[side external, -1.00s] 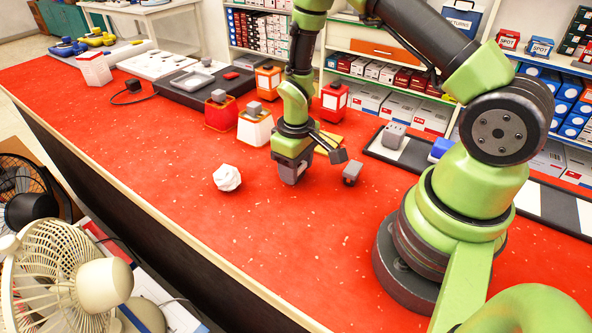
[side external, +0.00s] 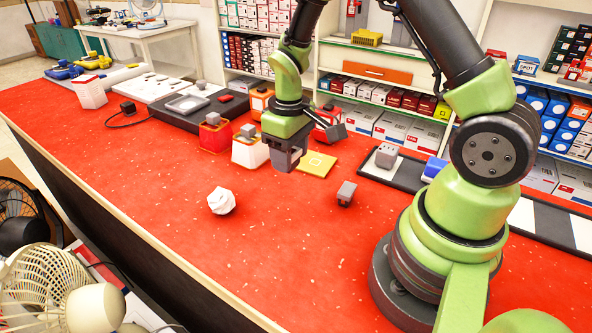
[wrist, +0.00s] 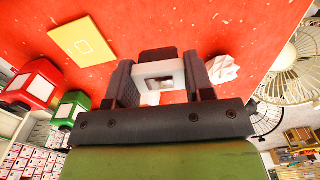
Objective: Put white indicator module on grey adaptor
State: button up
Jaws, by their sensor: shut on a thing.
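My gripper (side external: 287,158) is above the red table, pointing down. In the wrist view its two fingers (wrist: 160,80) are shut on a small white-and-grey block (wrist: 172,70) with a window-like face. The fingers hide much of it, and I cannot tell for sure that it is the white indicator module. A loose grey block (side external: 346,193), which may be the grey adaptor, sits on the table right of my gripper. A white box (side external: 250,152) with a grey block (side external: 248,131) on top stands just left of my gripper.
A flat yellow pad (side external: 317,164) lies right of my gripper; a crumpled white ball (side external: 221,200) lies front left. A red box (side external: 214,136) and an orange box (side external: 261,102) stand behind. Another grey block (side external: 386,155) is at the right. The front table is mostly clear.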

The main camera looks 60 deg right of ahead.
jog(key=shift+d+r, duration=0.15)
jog(key=shift+r, duration=0.5)
jog(key=s+d+r+m, duration=0.2)
jog(key=s+d+m, duration=0.1)
jog(key=d+m, duration=0.55)
jog(key=m, duration=1)
send_over(389, 148)
jog(key=shift+f+n, duration=0.25)
jog(key=shift+f, duration=2.8)
jog(key=shift+f, duration=0.15)
jog(key=o, duration=0.9)
